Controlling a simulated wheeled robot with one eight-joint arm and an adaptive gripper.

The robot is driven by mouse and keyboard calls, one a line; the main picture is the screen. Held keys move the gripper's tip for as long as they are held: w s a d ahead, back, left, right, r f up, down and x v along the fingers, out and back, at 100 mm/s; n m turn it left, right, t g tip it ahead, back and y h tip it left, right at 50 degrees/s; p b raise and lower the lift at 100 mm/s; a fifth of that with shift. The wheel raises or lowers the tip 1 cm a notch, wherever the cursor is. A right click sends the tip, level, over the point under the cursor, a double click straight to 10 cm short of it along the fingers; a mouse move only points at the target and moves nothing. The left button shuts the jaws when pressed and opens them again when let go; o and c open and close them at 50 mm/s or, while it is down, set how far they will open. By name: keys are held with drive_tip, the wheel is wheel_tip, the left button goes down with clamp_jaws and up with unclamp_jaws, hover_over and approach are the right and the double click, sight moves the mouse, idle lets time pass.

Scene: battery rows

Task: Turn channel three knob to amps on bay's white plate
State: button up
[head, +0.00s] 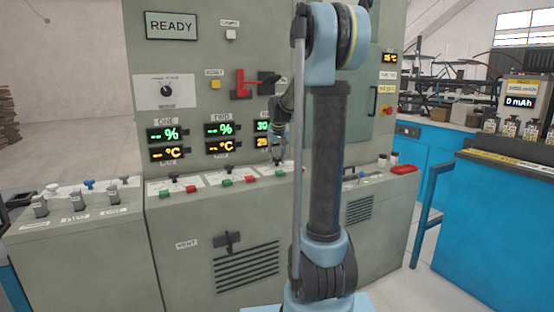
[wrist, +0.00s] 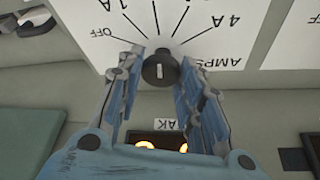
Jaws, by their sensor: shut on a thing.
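My gripper (wrist: 163,62) has its two fingers on either side of a black round knob (wrist: 160,71) and is shut on it. The knob sits on a white plate (wrist: 258,22) that appears upside down in the wrist view, with OFF at left, several marked lines, 4A at right and AMPS further right. A short pale mark shows on the knob; I cannot tell which line it points to. In the head view my gripper (head: 278,150) is small, at the third white plate (head: 292,169) on the cabinet's sloping ledge, and hides its knob.
Two similar plates with black knobs (head: 174,180) (head: 229,168) and red and green buttons lie to the left on the ledge. Lit displays (head: 168,135) stand above. A blue bench (head: 500,220) stands at right.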

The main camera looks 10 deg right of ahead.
drive_tip(key=shift+w+a+m+h, duration=0.1)
drive_tip(key=shift+m+h, duration=0.35)
drive_tip(key=shift+m, duration=0.7)
drive_tip(key=shift+w+a+m+h, duration=0.1)
drive_tip(key=shift+m+h, duration=0.35)
drive_tip(key=shift+m, duration=0.7)
drive_tip(key=shift+g, duration=0.3)
drive_tip(key=o, duration=1)
drive_tip(key=shift+o, duration=0.2)
drive_tip(key=shift+s, duration=0.1)
drive_tip(key=v, duration=1.1)
drive_tip(key=shift+r, duration=0.4)
drive_tip(key=shift+s, duration=0.15)
